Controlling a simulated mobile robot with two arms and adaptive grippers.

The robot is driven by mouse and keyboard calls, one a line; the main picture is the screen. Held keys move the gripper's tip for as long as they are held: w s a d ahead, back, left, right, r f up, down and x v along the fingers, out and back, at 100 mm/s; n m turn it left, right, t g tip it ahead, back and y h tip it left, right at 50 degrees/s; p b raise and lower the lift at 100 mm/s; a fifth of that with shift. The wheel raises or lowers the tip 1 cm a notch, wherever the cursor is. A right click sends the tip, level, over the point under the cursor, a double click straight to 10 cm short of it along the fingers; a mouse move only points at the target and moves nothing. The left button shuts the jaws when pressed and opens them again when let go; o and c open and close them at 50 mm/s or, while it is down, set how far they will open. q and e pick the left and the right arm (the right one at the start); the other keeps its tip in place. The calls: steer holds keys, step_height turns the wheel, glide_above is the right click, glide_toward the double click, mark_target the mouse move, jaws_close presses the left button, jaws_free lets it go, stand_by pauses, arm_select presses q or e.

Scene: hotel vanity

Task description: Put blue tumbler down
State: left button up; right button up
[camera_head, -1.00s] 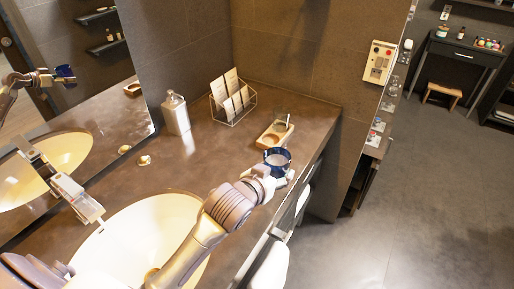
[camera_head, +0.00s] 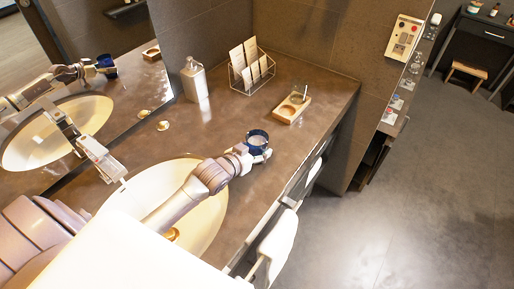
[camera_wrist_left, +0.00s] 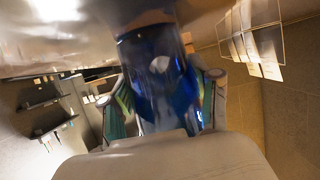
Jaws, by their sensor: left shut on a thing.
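The blue tumbler (camera_head: 257,137) is dark blue and see-through, and it looks upright over the counter near its front edge. My left gripper (camera_head: 257,154) is shut on it from the basin side. In the left wrist view the tumbler (camera_wrist_left: 152,62) fills the space between the two fingers of the gripper (camera_wrist_left: 165,100). I cannot tell whether its base touches the counter. A wooden tray (camera_head: 280,115) lies beyond the tumbler, up and to the right, with a round recess and a small clear item on it. My right gripper is not in view.
The brown counter (camera_head: 215,125) is bare around the tumbler. A soap bottle (camera_head: 194,80) and a wire card holder (camera_head: 249,72) stand at the back by the wall. The basin (camera_head: 205,215) and faucet (camera_head: 98,155) are to the left. White towels (camera_head: 277,245) hang below the front edge.

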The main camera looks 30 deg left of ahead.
arm_select(q)
steer(key=shift+f, duration=0.1)
steer(key=o, duration=1.3)
steer(key=b+v, duration=0.1)
steer(key=v, duration=1.1)
steer(key=shift+s, duration=0.1)
